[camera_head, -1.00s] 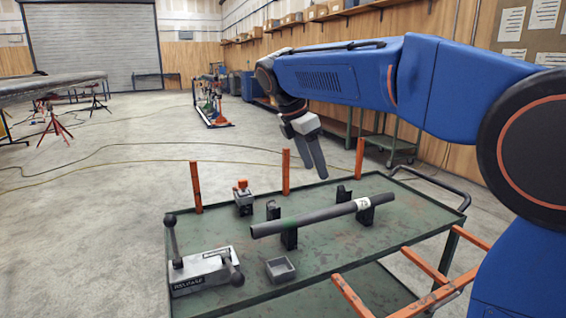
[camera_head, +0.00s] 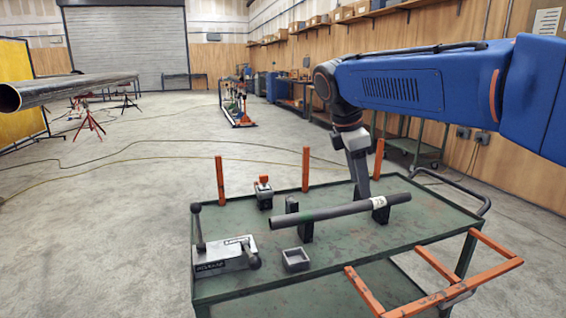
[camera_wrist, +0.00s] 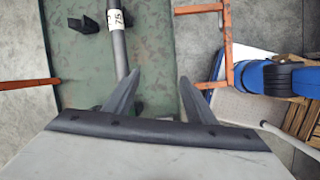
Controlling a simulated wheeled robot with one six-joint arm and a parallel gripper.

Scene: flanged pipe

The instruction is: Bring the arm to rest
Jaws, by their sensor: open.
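My gripper (camera_head: 362,178) is above the far right part of the green cart (camera_head: 330,255), close behind the dark pipe in the body camera view. Its two fingers show apart and empty in the wrist view (camera_wrist: 155,90). The dark grey pipe (camera_head: 335,212) lies level across two black supports on the cart. A white label marked 75 is near its right end, and it also shows in the wrist view (camera_wrist: 119,48). One finger lies close to the pipe's end in the wrist view; I cannot tell the gap in height.
A grey metal block with a lever (camera_head: 224,255), a small grey open box (camera_head: 295,259) and a small orange-topped fixture (camera_head: 264,193) stand on the cart. Orange posts (camera_head: 306,169) rise along its far edge. A large pipe (camera_head: 70,90) lies at left. Floor behind is mostly open.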

